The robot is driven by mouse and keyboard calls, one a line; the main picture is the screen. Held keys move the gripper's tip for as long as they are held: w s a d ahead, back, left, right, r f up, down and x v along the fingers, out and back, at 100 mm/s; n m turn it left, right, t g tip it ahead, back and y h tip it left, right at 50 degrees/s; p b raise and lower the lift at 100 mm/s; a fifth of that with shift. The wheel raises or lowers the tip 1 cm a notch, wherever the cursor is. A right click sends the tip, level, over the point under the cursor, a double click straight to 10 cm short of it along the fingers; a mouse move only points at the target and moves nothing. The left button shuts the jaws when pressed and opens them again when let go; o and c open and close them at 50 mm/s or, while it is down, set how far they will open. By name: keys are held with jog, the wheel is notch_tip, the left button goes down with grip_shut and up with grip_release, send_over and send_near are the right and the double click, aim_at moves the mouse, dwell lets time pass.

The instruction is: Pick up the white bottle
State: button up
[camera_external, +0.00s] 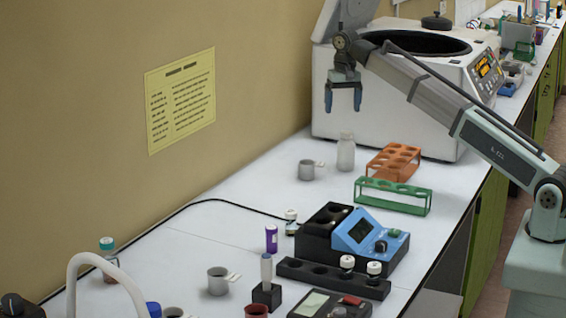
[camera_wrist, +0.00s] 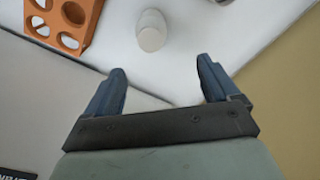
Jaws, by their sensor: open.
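The white bottle (camera_external: 346,153) stands upright on the white bench, in front of the white centrifuge. In the wrist view the bottle (camera_wrist: 151,31) shows from above, beyond the fingertips and roughly between them in line. My gripper (camera_external: 343,100) is open and empty. It hangs with its fingers down, above bench height, near the bottle and the front of the centrifuge. In the wrist view my gripper (camera_wrist: 162,82) shows two blue fingers apart with nothing between them.
An orange rack (camera_external: 394,161) and a green rack (camera_external: 393,196) stand to the bottle's right. A grey cup (camera_external: 307,170) stands to its left. The centrifuge (camera_external: 383,115) rises just behind. A blue device (camera_external: 368,238) sits nearer the front.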

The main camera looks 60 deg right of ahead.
aim_at(345, 132)
jog(key=n, duration=0.5)
jog(key=shift+s+n, duration=0.3)
jog(key=shift+n, duration=0.1)
jog(key=n, duration=0.5)
jog(key=shift+s+a+f, duration=0.1)
jog(key=shift+s, duration=0.05)
jog(key=n, duration=0.5)
jog(key=shift+n, duration=0.3)
jog(key=n, duration=0.3)
jog(key=shift+s+n, duration=0.1)
jog(key=shift+n, duration=0.3)
notch_tip(345, 132, down, 9)
jog(key=shift+r, duration=0.2)
jog(key=shift+s+f, duration=0.15)
jog(key=shift+f, duration=2.45)
jog(key=c, duration=1.1)
